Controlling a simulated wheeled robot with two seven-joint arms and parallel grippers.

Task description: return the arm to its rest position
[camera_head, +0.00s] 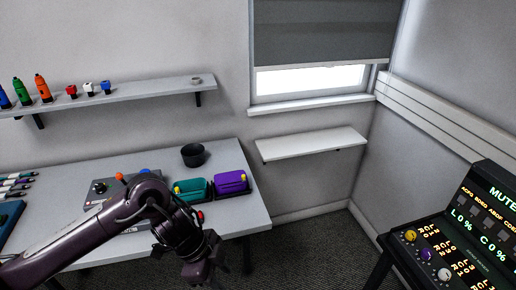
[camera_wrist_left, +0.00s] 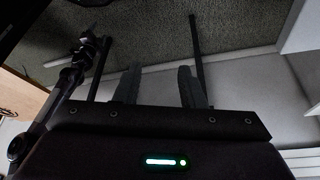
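My left arm (camera_head: 85,232) comes in from the left in the head view and reaches over the front edge of the table. My left gripper (camera_head: 203,268) hangs past that edge, low in the picture, in front of the teal and purple bins. A dark jointed arm (camera_wrist_left: 72,72), which looks like my right arm, shows at the left of the left wrist view. Its fingers are too small and dark to read. No right arm shows in the head view.
The table (camera_head: 225,160) holds a black cup (camera_head: 193,155), a teal bin (camera_head: 194,189), a purple bin (camera_head: 231,182) and a grey control box (camera_head: 100,188). A wall shelf (camera_head: 150,88) is above. A lit console (camera_head: 465,240) stands right. Floor (camera_head: 310,240) between is clear.

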